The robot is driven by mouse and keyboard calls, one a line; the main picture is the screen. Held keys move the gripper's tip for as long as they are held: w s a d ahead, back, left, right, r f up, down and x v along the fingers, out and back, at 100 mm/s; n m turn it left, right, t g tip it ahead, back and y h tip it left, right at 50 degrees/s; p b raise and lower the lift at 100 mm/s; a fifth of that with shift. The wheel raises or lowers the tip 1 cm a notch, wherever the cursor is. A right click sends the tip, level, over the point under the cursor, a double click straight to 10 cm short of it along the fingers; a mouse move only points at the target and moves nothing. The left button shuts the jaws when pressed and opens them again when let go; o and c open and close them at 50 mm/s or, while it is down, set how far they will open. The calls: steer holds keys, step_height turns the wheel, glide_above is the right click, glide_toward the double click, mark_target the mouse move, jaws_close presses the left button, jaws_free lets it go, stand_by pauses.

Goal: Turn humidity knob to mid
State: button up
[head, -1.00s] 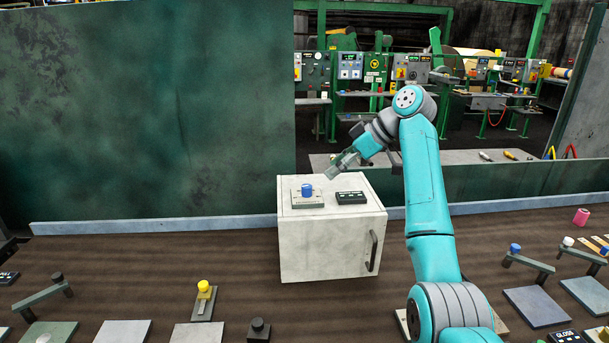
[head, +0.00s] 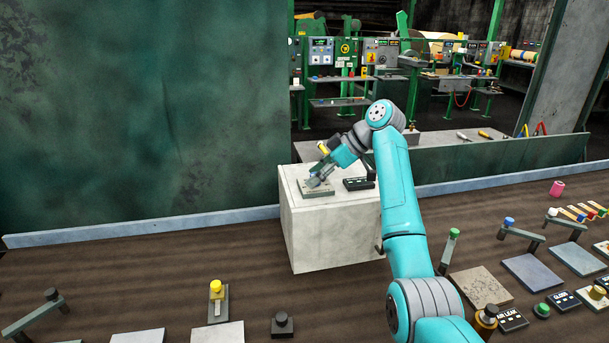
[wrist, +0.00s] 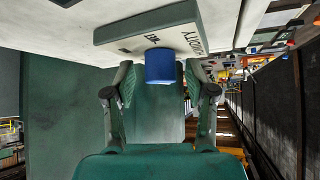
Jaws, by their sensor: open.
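The blue humidity knob (wrist: 159,66) stands on a grey plate (wrist: 150,25) with partly readable dark lettering, seen close up in the wrist view. My gripper (wrist: 161,76) is open, with one finger on each side of the knob. I cannot tell whether the fingers touch it. In the head view my gripper (head: 315,181) is down at the same plate (head: 308,193) on top of the white box (head: 322,232) and hides the knob. The knob's pointer and its setting cannot be made out.
A black display unit (head: 358,184) sits on the box just right of the plate. A large green panel (head: 140,110) rises behind on the left. Levers, pads and small labelled units stand along the brown bench (head: 150,275) at the front and right.

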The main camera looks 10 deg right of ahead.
steer(key=shift+a+f, duration=0.1)
jaws_close()
